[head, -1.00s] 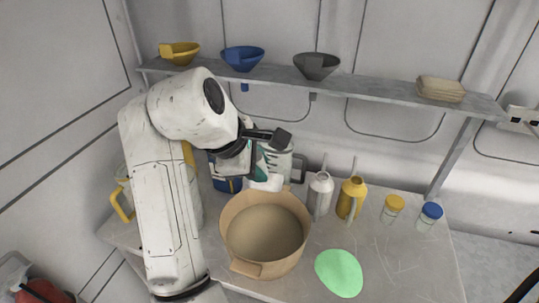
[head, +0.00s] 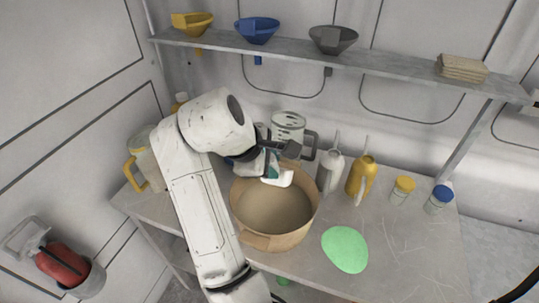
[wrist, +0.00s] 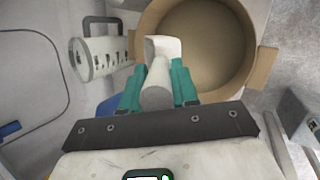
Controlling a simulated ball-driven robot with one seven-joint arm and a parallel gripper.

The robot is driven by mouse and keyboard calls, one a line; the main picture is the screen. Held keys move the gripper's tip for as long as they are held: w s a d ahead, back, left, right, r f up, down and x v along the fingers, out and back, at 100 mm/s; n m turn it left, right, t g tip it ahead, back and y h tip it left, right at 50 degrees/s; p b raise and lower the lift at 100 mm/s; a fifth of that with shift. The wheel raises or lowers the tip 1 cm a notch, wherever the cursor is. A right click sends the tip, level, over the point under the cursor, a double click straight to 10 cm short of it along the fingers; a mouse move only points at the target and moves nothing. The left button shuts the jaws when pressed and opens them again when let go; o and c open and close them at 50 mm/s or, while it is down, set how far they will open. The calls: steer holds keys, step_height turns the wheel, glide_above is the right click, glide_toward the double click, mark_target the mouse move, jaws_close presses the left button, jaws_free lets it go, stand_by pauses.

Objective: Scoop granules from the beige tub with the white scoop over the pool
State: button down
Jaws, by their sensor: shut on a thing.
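The beige tub (head: 252,240) stands on the workbench, with tan granules (head: 275,208) inside. My gripper (wrist: 157,88) has green fingers shut on the handle of the white scoop (wrist: 162,47). In the wrist view the scoop's head reaches over the near-left rim of the tub (wrist: 262,62). In the head view the scoop (head: 279,177) is at the tub's back rim, partly hidden by my gripper (head: 266,165). I cannot tell whether the scoop holds any granules. The green pool (head: 345,250) lies flat on the bench, right of the tub.
A measuring jug (head: 289,122) stands behind the tub. A white oil can (head: 330,172), a yellow oil can (head: 361,176) and two capped jars (head: 402,190) stand to the right. Funnels (head: 333,40) sit on the shelf above. The bench's right front is clear.

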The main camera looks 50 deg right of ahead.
mark_target(270, 182)
steer(key=shift+t+h, duration=0.3)
steer(key=shift+h, duration=0.4)
steer(key=f, duration=0.2)
steer(key=f+b, duration=0.1)
steer(key=f, duration=0.3)
steer(key=shift+w+d+f, duration=0.2)
steer(key=shift+d+f, duration=0.2)
steer(key=shift+r+p, duration=0.75)
steer(key=shift+r, duration=0.6)
steer(key=s+a+r+m+t+h, duration=0.1)
steer(key=s+a+r+t+h, duration=0.1)
steer(key=a+r+h, duration=0.3)
steer(key=shift+s+a+r+h, duration=0.25)
steer(key=shift+r+h, duration=0.25)
steer(key=shift+r, duration=0.95)
